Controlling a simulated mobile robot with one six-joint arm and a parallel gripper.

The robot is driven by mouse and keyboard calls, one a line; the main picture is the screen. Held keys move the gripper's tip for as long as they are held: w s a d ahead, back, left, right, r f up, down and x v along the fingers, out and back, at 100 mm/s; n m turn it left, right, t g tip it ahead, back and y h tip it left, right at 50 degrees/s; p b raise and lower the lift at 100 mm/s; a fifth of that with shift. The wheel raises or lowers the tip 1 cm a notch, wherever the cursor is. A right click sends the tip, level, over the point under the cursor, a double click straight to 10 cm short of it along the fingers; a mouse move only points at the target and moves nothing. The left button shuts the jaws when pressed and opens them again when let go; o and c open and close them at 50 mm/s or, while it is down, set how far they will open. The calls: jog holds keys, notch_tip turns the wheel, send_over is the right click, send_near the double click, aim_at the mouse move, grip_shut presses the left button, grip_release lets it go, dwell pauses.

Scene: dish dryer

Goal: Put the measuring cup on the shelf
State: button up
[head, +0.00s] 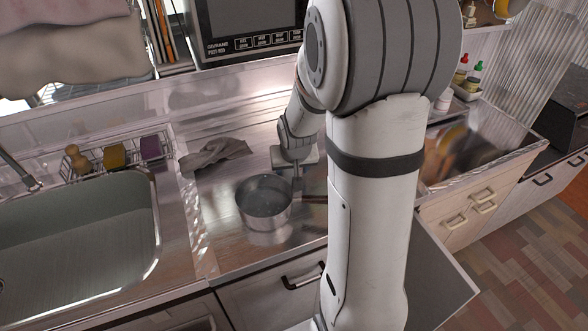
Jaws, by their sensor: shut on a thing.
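The measuring cup, a round grey metal vessel (264,203) with an open top and a dark handle, is over the shiny metal counter right of the sink. It looks upright and empty. My gripper (297,188) points down at the cup's right side and is shut on it near where the handle meets the wall. My arm hides part of the handle. I cannot tell whether the cup's base touches the counter. A shelf (484,28) shows in part at the upper right, behind my arm.
A crumpled grey cloth (216,153) lies behind the cup. The sink (85,235) is at left, with a wire rack (117,157) behind it. A microwave (250,30) stands at the back. Small bottles (469,75) stand at right.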

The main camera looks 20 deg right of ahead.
jog(key=shift+f, duration=0.15)
jog(key=shift+f, duration=0.15)
jog(key=o, duration=1.2)
jog(key=shift+r, duration=0.35)
jog(key=p+v, duration=0.1)
jog(key=v, duration=1.1)
jog(key=shift+n+g+y, duration=0.3)
jog(key=shift+n+g, duration=0.1)
jog(key=shift+n, duration=0.3)
jog(key=s+a, duration=0.1)
jog(key=s, duration=0.1)
jog(key=s+a, duration=0.2)
jog(key=s+a+r, duration=0.1)
jog(key=s, duration=0.1)
jog(key=shift+s+a, duration=0.35)
jog(key=shift+a, duration=0.05)
jog(key=shift+n+g+y, duration=0.3)
jog(key=shift+n+g, duration=0.4)
jog(key=shift+g, duration=0.1)
jog(key=s+a, duration=0.1)
jog(key=s, duration=0.1)
jog(key=s+a, duration=0.1)
jog(key=s, duration=0.2)
jog(key=s+a, duration=0.1)
jog(key=s, duration=0.2)
jog(key=shift+s+a+r, duration=0.15)
jog(key=shift+s+a, duration=0.1)
jog(key=shift+c, duration=0.2)
